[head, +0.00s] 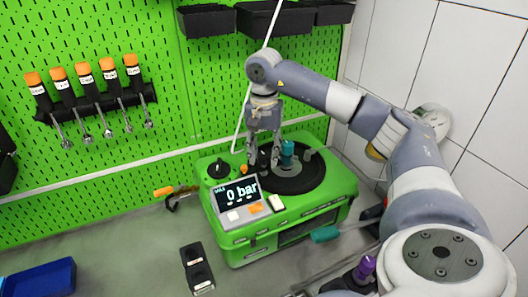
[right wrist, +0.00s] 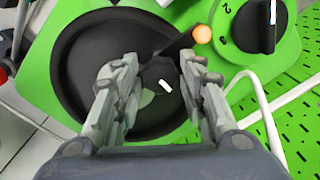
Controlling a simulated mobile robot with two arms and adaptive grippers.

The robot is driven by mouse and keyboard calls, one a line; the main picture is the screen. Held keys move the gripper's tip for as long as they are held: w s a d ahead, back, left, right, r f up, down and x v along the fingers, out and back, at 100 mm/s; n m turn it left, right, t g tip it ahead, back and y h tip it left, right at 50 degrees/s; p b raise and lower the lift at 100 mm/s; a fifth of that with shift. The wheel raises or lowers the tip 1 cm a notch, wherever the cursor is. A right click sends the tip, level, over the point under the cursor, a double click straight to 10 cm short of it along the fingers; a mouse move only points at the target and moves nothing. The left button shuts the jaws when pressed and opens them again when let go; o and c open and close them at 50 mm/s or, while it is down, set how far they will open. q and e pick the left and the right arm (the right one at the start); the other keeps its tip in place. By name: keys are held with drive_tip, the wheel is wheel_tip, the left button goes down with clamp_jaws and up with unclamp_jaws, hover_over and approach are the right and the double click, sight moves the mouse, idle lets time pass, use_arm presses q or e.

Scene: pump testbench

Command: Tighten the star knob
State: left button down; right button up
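The star knob (right wrist: 158,76), dark and lobed with a white mark, shows between the fingers of my right gripper (right wrist: 158,62) in the right wrist view. It sits over the round black recess on top of the green pump unit (head: 240,240). My right gripper (head: 264,150) points down over the unit in the head view, its fingers spread, one on each side of the knob. I cannot tell whether they touch it. In the head view the knob is mostly hidden by the fingers. The unit's display (head: 240,192) reads 0 bar. My left gripper is not in view.
A teal fitting (head: 287,150) stands close to the right gripper. A white hose (head: 241,122) runs past it.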

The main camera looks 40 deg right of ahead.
drive_tip(key=c, duration=0.5)
drive_tip(key=shift+o, duration=0.2)
drive_tip(key=shift+m, duration=0.3)
drive_tip(key=m, duration=1.1)
drive_tip(key=shift+m+b, duration=0.3)
drive_tip(key=m, duration=1.1)
drive_tip(key=shift+m, duration=0.4)
